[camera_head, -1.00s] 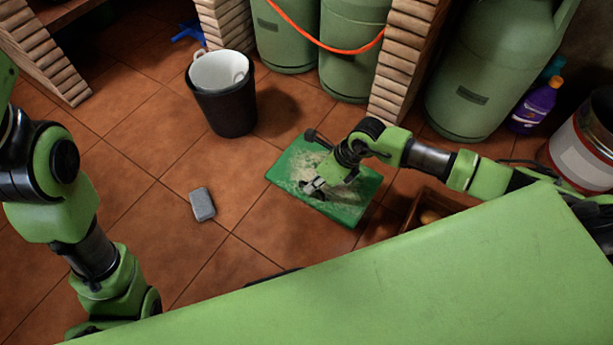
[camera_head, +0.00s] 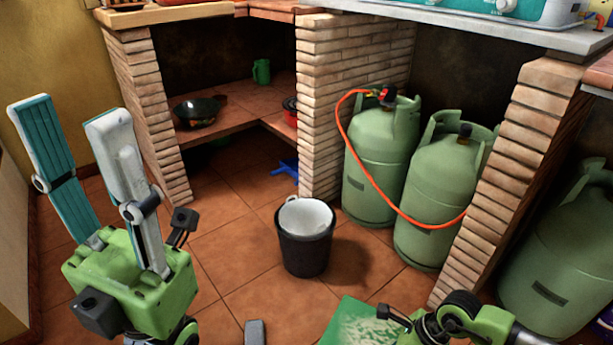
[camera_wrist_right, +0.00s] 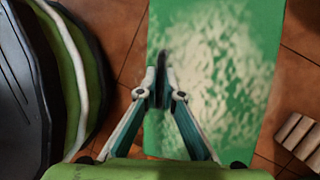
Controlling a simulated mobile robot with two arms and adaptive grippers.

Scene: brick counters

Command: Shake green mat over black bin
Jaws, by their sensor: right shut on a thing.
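The green mat (camera_head: 350,325) shows at the bottom of the head view, with pale crumbs or powder on it, partly cut off by the frame. It also fills the upper middle of the right wrist view (camera_wrist_right: 215,25). My right gripper (camera_wrist_right: 158,85) is shut on the mat; its fingertips are close together over the mat's surface. I cannot tell whether the mat is off the floor. The black bin (camera_head: 303,255), with a whitish inside, stands upright on the tiles, left of and beyond the mat. My left gripper (camera_head: 68,110) is raised, open and empty at the left.
Green gas cylinders (camera_head: 382,165) with an orange hose stand behind the bin, between a brick pillar (camera_head: 325,110) and another pillar (camera_head: 500,180). A grey block (camera_head: 255,333) lies on the floor. A blue object (camera_head: 286,167) lies behind the bin. Tiles left of the bin are clear.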

